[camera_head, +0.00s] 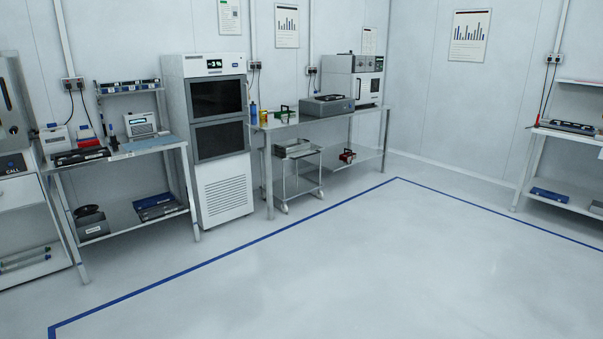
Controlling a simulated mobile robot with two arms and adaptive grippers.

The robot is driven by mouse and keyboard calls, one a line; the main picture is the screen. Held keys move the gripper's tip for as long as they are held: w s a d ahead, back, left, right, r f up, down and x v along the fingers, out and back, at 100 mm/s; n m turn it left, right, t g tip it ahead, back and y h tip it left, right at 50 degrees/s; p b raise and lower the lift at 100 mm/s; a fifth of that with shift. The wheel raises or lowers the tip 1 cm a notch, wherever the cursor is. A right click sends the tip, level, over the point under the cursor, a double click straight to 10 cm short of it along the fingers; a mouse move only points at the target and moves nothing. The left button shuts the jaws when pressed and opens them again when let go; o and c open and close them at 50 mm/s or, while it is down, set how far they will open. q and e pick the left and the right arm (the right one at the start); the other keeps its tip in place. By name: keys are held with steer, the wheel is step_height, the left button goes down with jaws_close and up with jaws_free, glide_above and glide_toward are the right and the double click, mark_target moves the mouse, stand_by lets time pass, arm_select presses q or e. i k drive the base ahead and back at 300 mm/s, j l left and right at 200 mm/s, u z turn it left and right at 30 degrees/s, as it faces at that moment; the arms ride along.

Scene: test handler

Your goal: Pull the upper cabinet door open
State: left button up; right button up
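A tall white cabinet (224,190) stands against the back wall, left of centre, between two tables. A small display with green signs (215,64) is above the upper door, and a vented panel (228,194) is at the bottom. The handle of the upper door is too small to make out. Neither of my grippers shows in the head view.
A workbench (130,151) with instruments stands left of the cabinet. A long table (290,127) with devices and a small wheeled cart (299,175) stand to its right. The floor (330,265) in front is clear, marked by a blue line (290,222).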

mark_target(210, 98)
steer(key=i+l, duration=0.1)
steer(key=i, duration=5.3)
steer(key=j+u, duration=0.05)
steer(key=j, duration=0.05)
